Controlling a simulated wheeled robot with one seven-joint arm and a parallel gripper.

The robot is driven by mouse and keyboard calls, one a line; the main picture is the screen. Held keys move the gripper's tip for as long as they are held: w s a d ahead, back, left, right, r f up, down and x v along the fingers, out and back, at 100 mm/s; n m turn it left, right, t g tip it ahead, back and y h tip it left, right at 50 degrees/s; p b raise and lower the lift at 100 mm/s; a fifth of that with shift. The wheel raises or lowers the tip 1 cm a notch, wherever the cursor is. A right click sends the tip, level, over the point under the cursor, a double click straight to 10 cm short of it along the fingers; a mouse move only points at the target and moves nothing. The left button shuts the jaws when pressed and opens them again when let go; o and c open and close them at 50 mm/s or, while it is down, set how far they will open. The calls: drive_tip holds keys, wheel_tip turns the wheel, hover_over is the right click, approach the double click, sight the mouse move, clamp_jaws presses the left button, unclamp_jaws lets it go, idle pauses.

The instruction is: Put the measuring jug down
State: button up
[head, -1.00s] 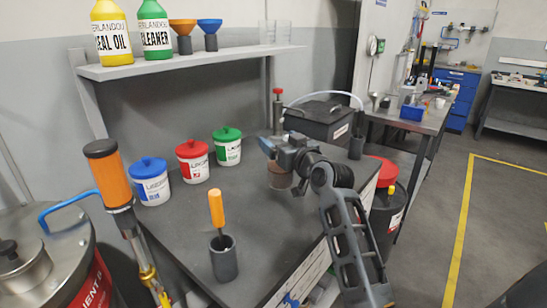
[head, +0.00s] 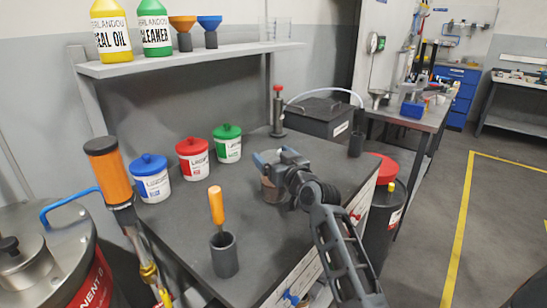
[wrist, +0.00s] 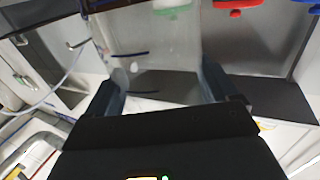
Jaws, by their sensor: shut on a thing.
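The measuring jug (head: 269,192) shows as a small, brownish see-through vessel under my gripper (head: 270,163) in the head view, over the right part of the grey bench top (head: 190,225). It looks upright and very low, at or just above the surface; I cannot tell if it touches. In the wrist view the clear jug (wrist: 150,55) with dark marks stands between the two fingers of my gripper (wrist: 160,88), which is shut on it. My gripper hides the jug's upper part in the head view.
Tubs with blue (head: 151,182), red (head: 193,162) and green (head: 228,146) lids stand behind to the left. A grey cup with an orange-handled tool (head: 224,255) stands in front. A red-topped post (head: 277,112) and a black box (head: 322,118) are behind. Bench around the jug is clear.

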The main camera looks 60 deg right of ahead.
drive_tip(key=o, duration=1.6)
drive_tip(key=shift+r+p, duration=0.15)
drive_tip(key=shift+p, duration=0.2)
drive_tip(key=shift+b+v, duration=1.15)
drive_tip(key=shift+v, duration=4.85)
